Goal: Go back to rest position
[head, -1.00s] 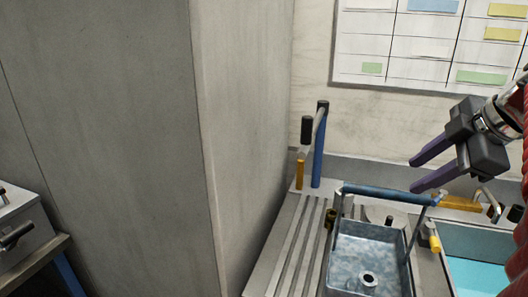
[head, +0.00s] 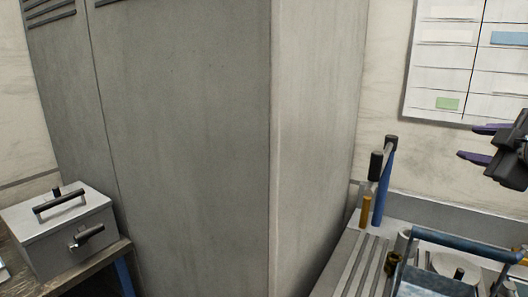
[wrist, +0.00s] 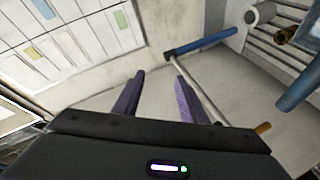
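My gripper (head: 476,143) shows at the right edge of the head view, its purple fingers pointing left, in the air above the counter. In the wrist view the two purple fingers (wrist: 158,98) stand apart with nothing between them, so it is open and empty. Behind them a blue-handled upright fixture (wrist: 203,44) with a thin light rod shows beyond the right finger. The same blue upright with black grips (head: 383,180) stands at the back of the counter in the head view, apart from the gripper.
A tall grey cabinet (head: 185,140) fills the middle. A grey metal box (head: 70,232) with black handles sits on a wooden bench (head: 88,278) at left. At lower right are a ribbed drainboard (head: 358,262) and a blue-handled basin (head: 412,283). A wall chart (head: 455,70) hangs at upper right.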

